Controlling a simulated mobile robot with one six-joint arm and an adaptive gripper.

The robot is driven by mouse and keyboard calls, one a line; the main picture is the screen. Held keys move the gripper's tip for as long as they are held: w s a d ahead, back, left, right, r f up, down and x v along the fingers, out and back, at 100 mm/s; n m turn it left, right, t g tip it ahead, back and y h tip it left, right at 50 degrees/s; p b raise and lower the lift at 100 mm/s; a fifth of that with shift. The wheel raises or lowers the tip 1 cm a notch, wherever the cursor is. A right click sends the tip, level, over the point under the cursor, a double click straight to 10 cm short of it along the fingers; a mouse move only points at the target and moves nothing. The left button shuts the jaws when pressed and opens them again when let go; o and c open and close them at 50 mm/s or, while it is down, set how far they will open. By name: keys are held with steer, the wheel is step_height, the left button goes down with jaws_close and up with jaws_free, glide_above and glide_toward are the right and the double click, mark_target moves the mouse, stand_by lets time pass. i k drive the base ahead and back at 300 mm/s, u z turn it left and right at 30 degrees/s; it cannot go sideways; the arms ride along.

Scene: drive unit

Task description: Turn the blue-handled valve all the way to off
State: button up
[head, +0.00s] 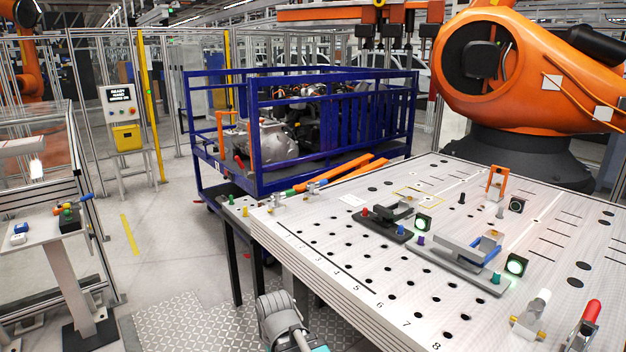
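Two small blue parts could be the blue-handled valve, and I cannot tell which is a valve handle. One is a fitting with a blue piece (317,184) at the back left corner of the worktable, beside orange bars. The other is a blue lever-like piece (86,197) on the small stand at the far left, above a dark block with coloured knobs. Both are too small to read how far they are turned. My gripper is not in view; only a grey arm link of mine shows at the bottom centre, well in front of both parts.
The worktable (330,265) with holes fills the right, carrying dark fixtures (388,222), lit green buttons, and a red-handled clamp (590,312). A blue cart (290,178) with engine parts stands behind. A large orange robot (540,80) is at back right. Floor at left centre is open.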

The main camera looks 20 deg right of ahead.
mark_target(311, 186)
steer(key=z, duration=0.2)
steer(key=i, duration=0.6)
steer(key=z, duration=0.55)
